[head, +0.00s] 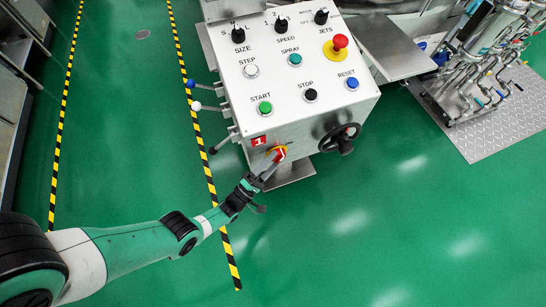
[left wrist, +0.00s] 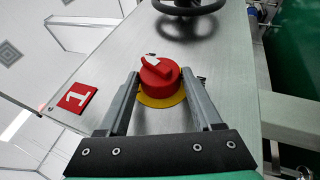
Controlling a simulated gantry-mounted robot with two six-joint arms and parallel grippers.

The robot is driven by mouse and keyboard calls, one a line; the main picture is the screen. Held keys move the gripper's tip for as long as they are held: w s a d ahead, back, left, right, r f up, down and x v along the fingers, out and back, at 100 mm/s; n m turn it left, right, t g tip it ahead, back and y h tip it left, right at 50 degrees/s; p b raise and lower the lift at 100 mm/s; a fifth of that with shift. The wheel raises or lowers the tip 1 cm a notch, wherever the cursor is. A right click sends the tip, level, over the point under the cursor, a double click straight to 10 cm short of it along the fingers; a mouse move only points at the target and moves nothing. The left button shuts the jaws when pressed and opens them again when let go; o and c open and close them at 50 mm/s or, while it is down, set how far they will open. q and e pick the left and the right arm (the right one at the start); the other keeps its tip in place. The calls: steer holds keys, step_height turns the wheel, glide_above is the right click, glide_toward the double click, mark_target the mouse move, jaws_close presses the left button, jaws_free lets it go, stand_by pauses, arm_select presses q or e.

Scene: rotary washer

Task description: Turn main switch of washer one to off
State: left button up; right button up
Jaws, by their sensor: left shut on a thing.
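The main switch (head: 280,152) is a red rotary knob on a yellow disc, on the front face of the washer's control box (head: 315,122). A red label with a white "1" (head: 258,140) is beside it. In the left wrist view the knob (left wrist: 160,72) has a raised grip bar with a white mark, slanting to the upper left. My left gripper (head: 270,167) is at the switch and shut on it, with one finger on each side of the red knob. The fingers hide part of the switch in the head view. My right gripper is not in view.
A black handwheel (head: 340,138) sticks out of the same face, right of the switch. Levers with ball ends (head: 205,107) stick out on the box's left. The top panel carries several buttons, dials and a red emergency stop (head: 339,43). Green floor (head: 400,220) in front is clear.

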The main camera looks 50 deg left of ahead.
arm_select(q)
steer(key=o, duration=1.3)
steer(key=shift+o, duration=0.2)
steer(key=v, duration=1.1)
steer(key=shift+s, duration=0.35)
steer(key=shift+d, duration=0.1)
